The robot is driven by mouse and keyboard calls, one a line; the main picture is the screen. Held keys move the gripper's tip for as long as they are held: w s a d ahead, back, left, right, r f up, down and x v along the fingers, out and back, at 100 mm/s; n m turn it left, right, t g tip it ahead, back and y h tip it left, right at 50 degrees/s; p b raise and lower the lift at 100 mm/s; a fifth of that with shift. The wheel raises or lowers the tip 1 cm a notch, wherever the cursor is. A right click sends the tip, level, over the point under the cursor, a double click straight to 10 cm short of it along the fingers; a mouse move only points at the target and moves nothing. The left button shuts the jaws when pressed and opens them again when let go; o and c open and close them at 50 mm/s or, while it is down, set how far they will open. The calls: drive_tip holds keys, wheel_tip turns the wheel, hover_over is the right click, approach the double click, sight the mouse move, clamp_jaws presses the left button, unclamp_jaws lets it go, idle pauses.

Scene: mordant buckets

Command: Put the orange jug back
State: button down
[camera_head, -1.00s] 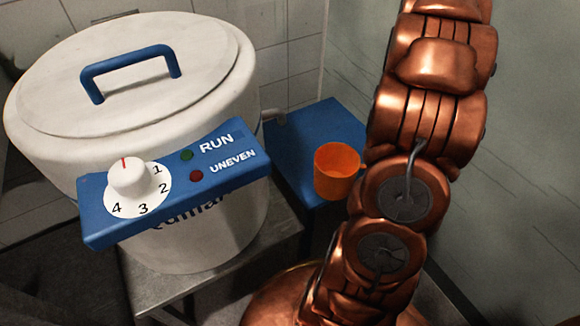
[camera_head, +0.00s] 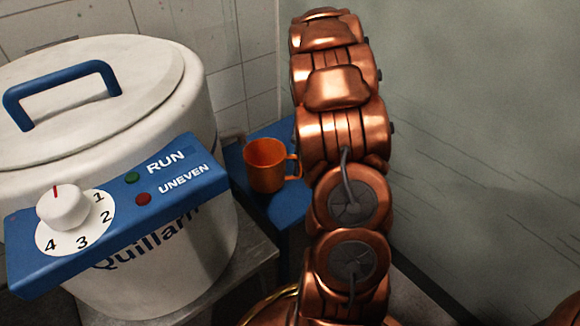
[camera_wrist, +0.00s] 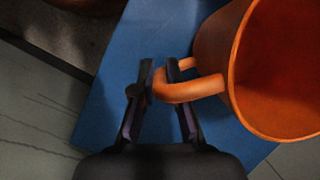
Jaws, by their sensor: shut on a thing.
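The orange jug (camera_head: 264,166) is upright over the blue stand (camera_head: 288,212), behind the white bucket's right side. I cannot tell whether its base touches the stand. Its handle points right, toward my arm. In the head view my gripper is hidden behind my copper arm.
A large white lidded bucket (camera_head: 170,225) with a blue lid handle (camera_head: 62,88) stands on a grey bench at left. Its blue panel (camera_head: 120,215) has a white dial (camera_head: 63,207) pointing up. Tiled wall lies behind; a plain grey-green wall (camera_head: 470,120) is at right.

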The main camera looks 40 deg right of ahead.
drive_tip(key=shift+w+a+f+b, duration=0.15)
drive_tip(key=shift+w+b, duration=0.4)
drive_tip(key=shift+w, duration=1.3)
drive_tip(key=shift+w+a+f, duration=0.1)
drive_tip(key=shift+w+f, duration=0.1)
drive_tip(key=shift+f, duration=0.05)
drive_tip(key=shift+f+b, duration=0.35)
drive_tip(key=shift+b, duration=0.1)
drive_tip(key=shift+f, duration=0.1)
drive_tip(key=c, duration=1.2)
unclamp_jaws()
drive_tip(key=p+v, duration=0.4)
drive_tip(key=v, duration=0.8)
drive_tip(key=shift+p, duration=0.3)
